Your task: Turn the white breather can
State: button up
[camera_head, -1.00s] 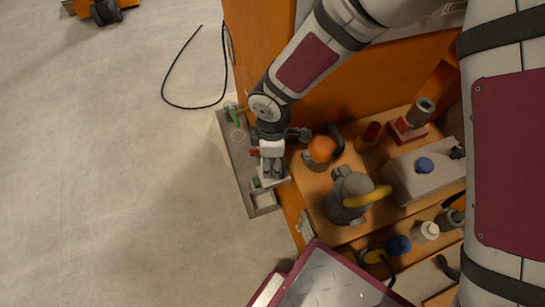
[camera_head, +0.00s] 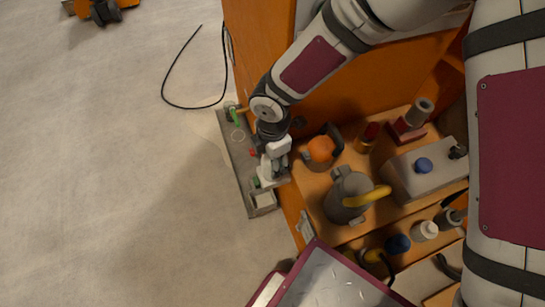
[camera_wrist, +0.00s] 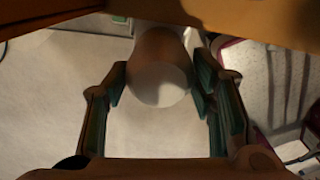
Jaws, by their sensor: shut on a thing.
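The white breather can (camera_wrist: 160,85) shows in the wrist view as a round, pale cylinder with a brownish shaded upper part. My gripper (camera_wrist: 159,90) has one finger on each side of it and is shut on it. In the head view my gripper (camera_head: 275,166) is low over the narrow grey panel (camera_head: 238,162) along the left side of the orange bench. A small white part (camera_head: 268,183) shows just below the fingers there; I cannot tell whether it belongs to the can.
On the bench right of my gripper stand an orange-topped item (camera_head: 321,149), a grey jug with a yellow handle (camera_head: 346,198) and a grey box with a blue knob (camera_head: 405,178). A white-capped bottle (camera_head: 425,231) stands lower right.

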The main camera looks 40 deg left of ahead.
dwell(0.3)
jog(key=o, duration=1.1)
jog(key=shift+o, duration=0.2)
notch_tip(320, 180, up, 12)
